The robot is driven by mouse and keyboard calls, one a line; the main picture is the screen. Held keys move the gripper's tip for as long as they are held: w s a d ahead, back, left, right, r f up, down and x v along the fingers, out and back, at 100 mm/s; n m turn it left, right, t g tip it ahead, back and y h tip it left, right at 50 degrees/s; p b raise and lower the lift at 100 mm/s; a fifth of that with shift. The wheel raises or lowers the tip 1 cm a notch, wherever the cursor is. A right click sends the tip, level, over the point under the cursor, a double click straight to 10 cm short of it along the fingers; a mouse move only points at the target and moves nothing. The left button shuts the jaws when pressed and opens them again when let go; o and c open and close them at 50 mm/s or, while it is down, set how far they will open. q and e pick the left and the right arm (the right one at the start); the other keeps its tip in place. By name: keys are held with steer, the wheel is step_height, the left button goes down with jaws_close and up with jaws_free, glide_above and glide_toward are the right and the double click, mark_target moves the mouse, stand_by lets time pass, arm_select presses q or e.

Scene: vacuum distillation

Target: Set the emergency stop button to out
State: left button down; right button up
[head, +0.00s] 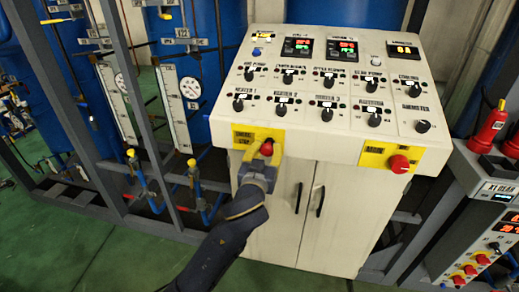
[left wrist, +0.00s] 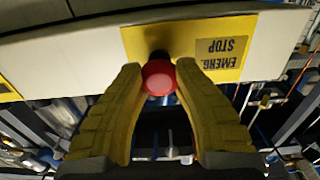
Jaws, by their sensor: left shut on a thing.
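The red emergency stop button (head: 266,148) sits on a yellow plate (head: 242,136) at the lower left of the control panel's front edge. My left gripper (head: 264,152) is at this button with its yellow fingers around it. In the left wrist view, the red button (left wrist: 158,77) lies between the two yellow fingertips (left wrist: 158,72), which are shut on its sides. The plate, marked "EMERG STOP" upside down, shows behind it (left wrist: 215,45). Whether the button is in or out is hard to tell. My right gripper is not in view.
The white control panel (head: 330,95) has several black knobs and digital displays. A second red knob (head: 399,164) sits on a yellow plate at its right front. Cabinet doors (head: 290,205) are below. Metal frames and gauges stand left; a red-knobbed box (head: 480,240) stands right.

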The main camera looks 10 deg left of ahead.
arm_select(q)
steer(key=shift+r, duration=0.1)
steer(key=c, duration=0.9)
jaws_free()
steer(key=shift+s, duration=0.1)
steer(key=s, duration=1.1)
steer(key=shift+s+d, duration=0.1)
steer(key=shift+s, duration=0.3)
